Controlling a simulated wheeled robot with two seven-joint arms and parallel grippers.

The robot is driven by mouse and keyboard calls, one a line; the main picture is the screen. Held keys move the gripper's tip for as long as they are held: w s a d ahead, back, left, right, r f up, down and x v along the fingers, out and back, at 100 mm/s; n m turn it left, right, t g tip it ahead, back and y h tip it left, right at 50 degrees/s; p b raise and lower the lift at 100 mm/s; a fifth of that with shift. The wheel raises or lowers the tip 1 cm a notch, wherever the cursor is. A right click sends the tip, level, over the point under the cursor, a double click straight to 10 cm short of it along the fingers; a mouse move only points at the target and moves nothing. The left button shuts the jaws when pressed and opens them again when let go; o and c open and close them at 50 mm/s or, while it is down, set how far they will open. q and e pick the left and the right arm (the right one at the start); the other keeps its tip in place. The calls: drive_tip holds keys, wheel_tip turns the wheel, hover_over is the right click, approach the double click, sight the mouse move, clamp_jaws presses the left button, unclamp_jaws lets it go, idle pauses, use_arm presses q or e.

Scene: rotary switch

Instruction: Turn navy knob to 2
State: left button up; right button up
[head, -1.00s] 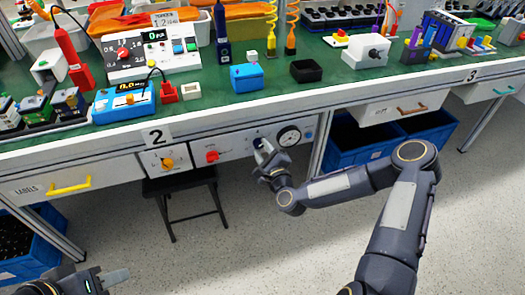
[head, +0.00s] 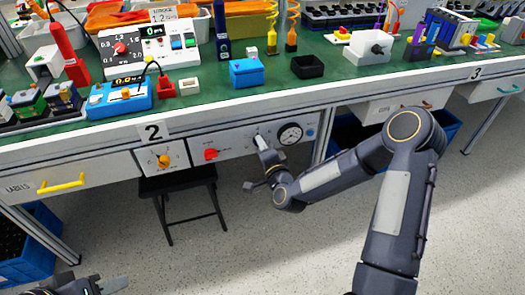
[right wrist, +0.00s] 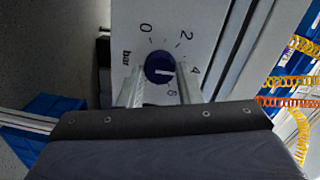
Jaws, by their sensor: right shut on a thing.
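The navy knob (right wrist: 160,68) sits on a white panel (right wrist: 185,15) marked 0, 2, 4, 6 and bar. A white pointer line shows on its face, roughly towards the 4 side; its exact reading is hard to tell. My right gripper (right wrist: 162,92) has a finger on each side of the knob and is shut on it. In the head view, my right gripper (head: 262,143) is at the panel (head: 234,143) under the table edge and hides the knob. My left gripper (head: 98,286) is at the bottom left, cut by the frame, away from the panel.
A round gauge (head: 290,134) is just right of my right gripper. A red knob (head: 211,154) and a yellow knob (head: 164,161) are to the left. A black stool (head: 178,182) stands below. The green bench top (head: 215,100) holds many devices.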

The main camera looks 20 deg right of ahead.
drive_tip(key=shift+a+f+n+h+b, duration=0.1)
drive_tip(key=shift+n+h+b, duration=0.2)
drive_tip(key=shift+n+b, duration=1.85)
drive_tip(key=shift+a+n+h+b, duration=0.1)
drive_tip(key=shift+n+h+b, duration=0.2)
drive_tip(key=shift+n+b, duration=1.85)
drive_tip(key=shift+n+p, duration=0.9)
drive_tip(key=shift+n, duration=0.1)
drive_tip(key=o, duration=1)
drive_tip(key=shift+d, duration=0.1)
drive_tip(key=s, duration=0.5)
drive_tip(key=s+p, duration=0.1)
drive_tip(key=s, duration=0.2)
drive_tip(key=shift+r, duration=0.3)
